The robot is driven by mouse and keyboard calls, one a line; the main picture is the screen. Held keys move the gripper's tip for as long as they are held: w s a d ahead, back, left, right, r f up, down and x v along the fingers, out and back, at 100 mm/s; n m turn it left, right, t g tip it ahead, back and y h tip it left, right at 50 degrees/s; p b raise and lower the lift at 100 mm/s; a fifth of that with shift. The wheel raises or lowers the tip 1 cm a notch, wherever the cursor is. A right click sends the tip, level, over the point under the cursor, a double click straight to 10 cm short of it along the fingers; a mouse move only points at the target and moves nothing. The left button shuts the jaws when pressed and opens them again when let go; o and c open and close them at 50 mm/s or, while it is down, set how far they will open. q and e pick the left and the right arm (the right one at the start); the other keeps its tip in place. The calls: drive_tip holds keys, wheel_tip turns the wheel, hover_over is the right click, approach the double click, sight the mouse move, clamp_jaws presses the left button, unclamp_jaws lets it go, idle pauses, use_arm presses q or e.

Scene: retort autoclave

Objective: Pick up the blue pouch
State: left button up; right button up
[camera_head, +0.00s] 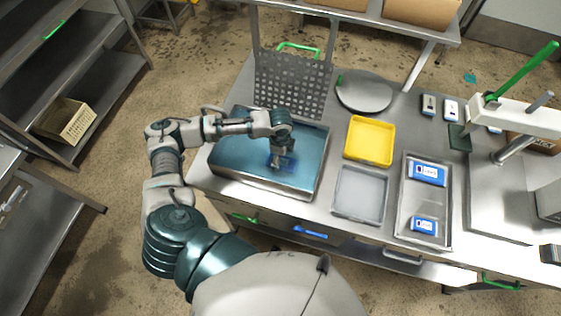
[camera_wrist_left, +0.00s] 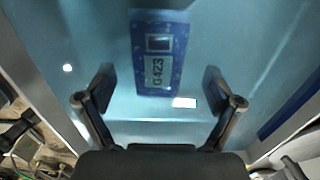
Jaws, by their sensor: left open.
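A blue pouch (camera_wrist_left: 160,55) with a printed label lies in the blue-tinted basin (camera_head: 225,172), centred in the left wrist view. My left gripper (camera_wrist_left: 158,92) is open, with one finger to each side of the pouch's near end. I cannot tell how high the fingers are above it. In the head view my left gripper (camera_head: 282,165) points down over the right half of the basin and hides most of the pouch. My right gripper is not in view.
A yellow tray (camera_head: 370,140) and an empty grey tray (camera_head: 360,193) stand right of the basin. A perforated metal panel (camera_head: 293,85) with a green handle stands behind it. A round metal lid (camera_head: 364,92) lies behind the yellow tray. The basin's rim surrounds the gripper.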

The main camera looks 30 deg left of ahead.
sight(282, 163)
use_arm(q)
wheel_tip(282, 163, down, 2)
drive_tip(key=shift+f, duration=0.15)
drive_tip(key=shift+d+f, duration=0.15)
drive_tip(key=shift+d, duration=0.3)
drive_tip(key=c, duration=1.1)
drive_tip(key=shift+a, duration=0.25)
drive_tip(key=shift+c, duration=0.9)
